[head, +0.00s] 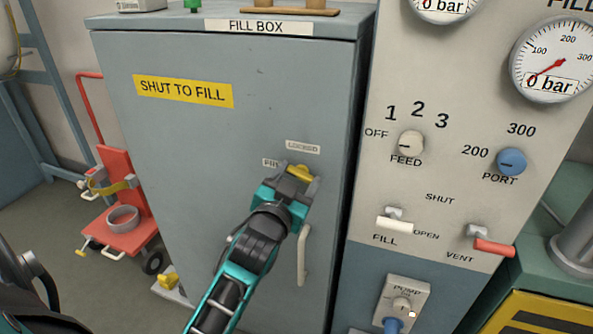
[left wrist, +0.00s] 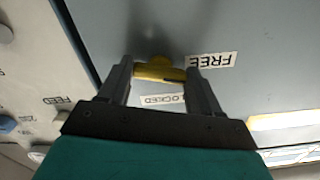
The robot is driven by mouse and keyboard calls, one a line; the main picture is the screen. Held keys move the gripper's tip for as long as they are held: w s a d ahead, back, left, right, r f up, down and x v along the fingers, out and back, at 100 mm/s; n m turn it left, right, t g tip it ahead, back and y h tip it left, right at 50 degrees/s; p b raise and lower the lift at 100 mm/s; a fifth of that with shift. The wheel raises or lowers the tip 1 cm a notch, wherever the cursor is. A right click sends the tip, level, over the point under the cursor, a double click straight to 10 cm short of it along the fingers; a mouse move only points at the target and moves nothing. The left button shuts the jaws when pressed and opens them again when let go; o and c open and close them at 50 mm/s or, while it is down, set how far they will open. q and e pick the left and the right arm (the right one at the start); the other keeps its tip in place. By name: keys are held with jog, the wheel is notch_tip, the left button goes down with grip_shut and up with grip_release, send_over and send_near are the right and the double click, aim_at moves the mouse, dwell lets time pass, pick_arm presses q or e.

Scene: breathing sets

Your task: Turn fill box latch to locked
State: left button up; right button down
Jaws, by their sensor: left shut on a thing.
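The fill box (head: 215,130) is a grey cabinet with a FILL BOX label on its top edge. Its yellow latch (head: 301,171) is on the right part of the door, below the LOCKED label (head: 303,147) and right of the FREE label (head: 271,163). My left gripper (head: 297,178) is shut on the latch and partly hides it in the head view. In the left wrist view the latch (left wrist: 158,71) lies between both fingers, its bar running across toward the FREE label (left wrist: 212,61); the LOCKED label (left wrist: 162,99) is partly hidden by a finger. My right gripper is not in view.
A pale door handle (head: 303,255) is just below my left gripper. The control panel (head: 450,185) stands close at the right, with the white FILL lever (head: 395,223) and red VENT lever (head: 492,247) sticking out. A red trolley (head: 125,195) stands at the left.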

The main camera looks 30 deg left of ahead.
pick_arm(q)
jog(key=m+p, duration=0.2)
jog(key=m, duration=0.1)
jog(key=shift+r, duration=0.2)
jog(key=shift+f+m+p, duration=0.1)
jog(key=shift+m+p, duration=0.35)
jog(key=shift+m, duration=0.85)
jog(key=o, duration=1.1)
jog(key=shift+c, duration=0.2)
jog(key=shift+f, duration=0.1)
